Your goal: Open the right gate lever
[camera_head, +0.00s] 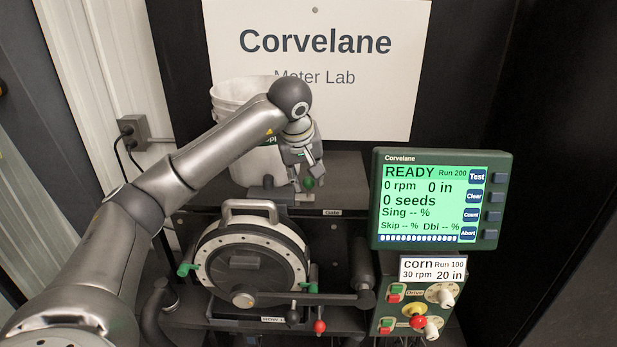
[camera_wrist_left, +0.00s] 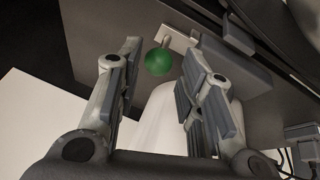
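A green ball knob (camera_head: 308,183) sits just behind the meter, above the "Gate" label (camera_head: 332,212). In the left wrist view, the green knob (camera_wrist_left: 158,62) is on a short light stem from a grey block. I take it as the gate lever; no second gate knob shows clearly. My left gripper (camera_head: 302,172) points down at the knob from above. In the left wrist view, its fingers (camera_wrist_left: 161,78) are spread apart, with the knob beyond and between their tips. I see no contact. My right gripper is not in view.
The round seed meter (camera_head: 245,262) with green side handles stands in front. A green-screen monitor (camera_head: 435,198) and a control panel (camera_head: 415,308) stand at the right. A white bucket (camera_head: 235,100) is behind my left arm, before the Corvelane sign (camera_head: 315,65).

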